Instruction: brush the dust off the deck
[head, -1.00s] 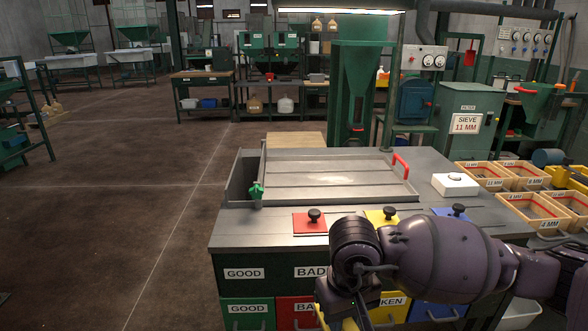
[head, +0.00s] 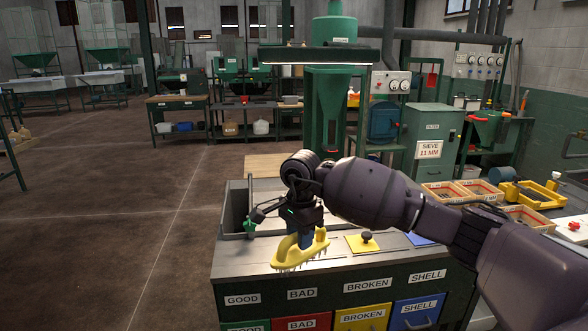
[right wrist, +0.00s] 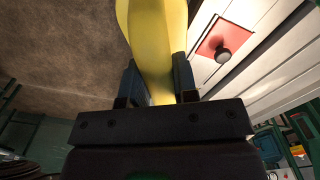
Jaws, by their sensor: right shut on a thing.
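My right gripper (head: 303,232) is shut on a yellow brush (head: 300,248) with bristles facing down. The brush is over the front left part of the grey deck (head: 410,258), near its front edge. I cannot tell whether the bristles touch the deck. In the right wrist view the brush handle (right wrist: 158,45) sits between both fingers of the gripper (right wrist: 160,85). A red lid with a dark knob (right wrist: 222,45) lies beside it. No dust can be made out. My left gripper is not in view.
A yellow lid with a black knob (head: 366,242) stands up from the deck, right of the brush. A green clamp-like knob (head: 249,229) is at the deck's left. Boxes of parts (head: 447,193) stand at the right. The floor at left is clear.

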